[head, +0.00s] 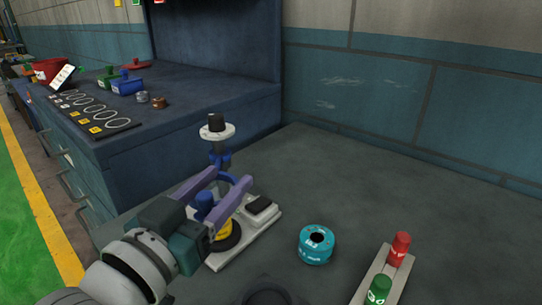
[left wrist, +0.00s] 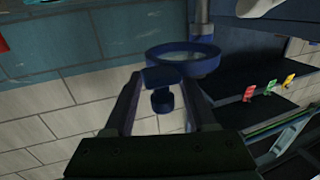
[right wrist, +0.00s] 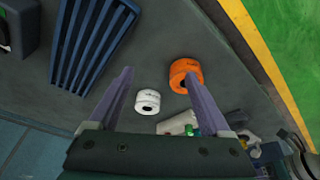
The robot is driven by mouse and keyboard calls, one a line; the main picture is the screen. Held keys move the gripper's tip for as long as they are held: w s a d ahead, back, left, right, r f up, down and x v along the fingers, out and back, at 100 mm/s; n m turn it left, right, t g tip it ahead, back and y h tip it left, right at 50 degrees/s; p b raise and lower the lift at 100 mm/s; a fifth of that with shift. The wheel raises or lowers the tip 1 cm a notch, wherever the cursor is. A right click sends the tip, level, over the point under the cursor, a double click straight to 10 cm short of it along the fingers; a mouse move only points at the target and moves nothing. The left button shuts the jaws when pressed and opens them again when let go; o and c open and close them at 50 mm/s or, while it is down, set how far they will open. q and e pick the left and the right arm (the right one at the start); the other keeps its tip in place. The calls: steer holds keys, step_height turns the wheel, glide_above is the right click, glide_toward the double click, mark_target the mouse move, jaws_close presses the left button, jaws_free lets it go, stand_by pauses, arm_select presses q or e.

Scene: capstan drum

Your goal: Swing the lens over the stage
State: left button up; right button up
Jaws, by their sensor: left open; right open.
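The magnifier stand has a pale base (head: 232,255) with a stage of yellow and black discs (head: 228,236). A post with a white disc and black knob (head: 216,128) rises behind it. My left gripper (head: 233,176) is open over the base, its purple fingers pointing to the post. The blue lens ring (left wrist: 183,53) lies just beyond the fingertips in the left wrist view. Its blue handle knob (left wrist: 162,101) shows between the open fingers; I cannot tell if they touch it. My right gripper (right wrist: 159,76) is open and empty in the right wrist view.
A teal canister (head: 316,245) and a pale holder with red (head: 400,248) and green (head: 379,290) cylinders stand to the right. Orange (right wrist: 186,74) and white (right wrist: 147,101) rolls and a blue ridged tray (right wrist: 95,42) show in the right wrist view. The back right bench is clear.

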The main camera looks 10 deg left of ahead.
arm_select(q)
steer(key=s, duration=0.3)
steer(key=s+a, duration=0.1)
steer(key=s, duration=0.6)
steer(key=shift+a+p, duration=0.3)
steer(key=shift+a, duration=0.05)
arm_select(e)
steer(key=shift+d+r, duration=0.1)
steer(key=shift+r, duration=0.2)
arm_select(q)
steer(key=shift+w, duration=0.1)
